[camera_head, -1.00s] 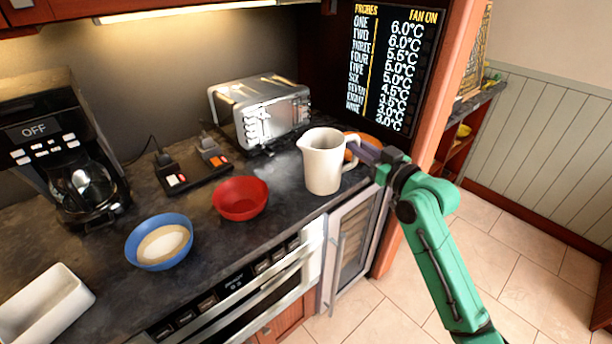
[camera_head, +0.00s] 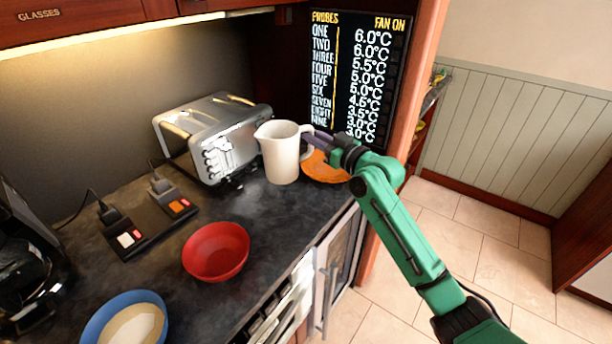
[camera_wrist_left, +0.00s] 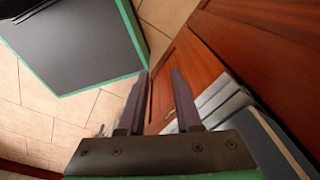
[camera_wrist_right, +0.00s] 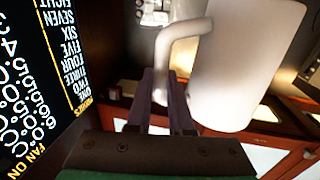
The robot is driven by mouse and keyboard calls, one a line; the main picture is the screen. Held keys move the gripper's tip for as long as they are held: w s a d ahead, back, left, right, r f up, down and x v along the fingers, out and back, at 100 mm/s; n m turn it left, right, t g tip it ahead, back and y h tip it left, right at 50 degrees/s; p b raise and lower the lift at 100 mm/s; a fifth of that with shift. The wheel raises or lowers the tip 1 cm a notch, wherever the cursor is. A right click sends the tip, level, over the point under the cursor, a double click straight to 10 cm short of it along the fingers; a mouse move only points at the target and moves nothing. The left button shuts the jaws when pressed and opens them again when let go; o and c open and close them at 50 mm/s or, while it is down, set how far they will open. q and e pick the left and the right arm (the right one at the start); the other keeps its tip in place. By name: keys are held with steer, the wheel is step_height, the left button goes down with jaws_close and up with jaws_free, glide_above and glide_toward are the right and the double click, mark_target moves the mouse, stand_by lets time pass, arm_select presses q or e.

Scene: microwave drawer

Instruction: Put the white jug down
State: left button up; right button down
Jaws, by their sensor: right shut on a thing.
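The white jug (camera_head: 281,155) is upright at the back right of the dark counter, beside the toaster. My right gripper (camera_head: 318,143) is shut on the jug's handle, from the right side. In the right wrist view the jug (camera_wrist_right: 243,65) fills the upper right, and its handle (camera_wrist_right: 168,50) runs down between the fingers (camera_wrist_right: 170,100). I cannot tell for sure whether the jug's base touches the counter. My left gripper (camera_wrist_left: 160,95) shows only in the left wrist view. Its fingers are apart with nothing between them, over the floor and by wooden cabinet fronts.
A silver toaster (camera_head: 215,135) stands left of the jug. An orange dish (camera_head: 325,170) lies just right of it, partly behind my gripper. A red bowl (camera_head: 215,252) and a blue bowl (camera_head: 98,322) stand nearer. Counter (camera_head: 270,215) in front of the jug is clear.

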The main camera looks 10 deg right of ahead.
steer(key=f+b, duration=0.1)
steer(key=f, duration=1.1)
steer(key=shift+w+a+f+b, duration=0.1)
steer(key=shift+w+f+b, duration=0.1)
steer(key=shift+f+b, duration=0.15)
arm_select(q)
steer(key=shift+w+f, duration=0.5)
steer(key=shift+f, duration=0.2)
arm_select(e)
steer(key=shift+r, duration=0.1)
steer(key=c, duration=0.8)
jaws_free()
steer(key=shift+s, duration=0.1)
arm_select(q)
step_height(320, 180, down, 3)
steer(key=b, duration=0.2)
steer(key=shift+s+r+b, duration=0.1)
steer(key=shift+r+b, duration=0.05)
steer(key=shift+b, duration=0.15)
arm_select(e)
steer(key=v, duration=1.2)
steer(key=shift+a, duration=0.1)
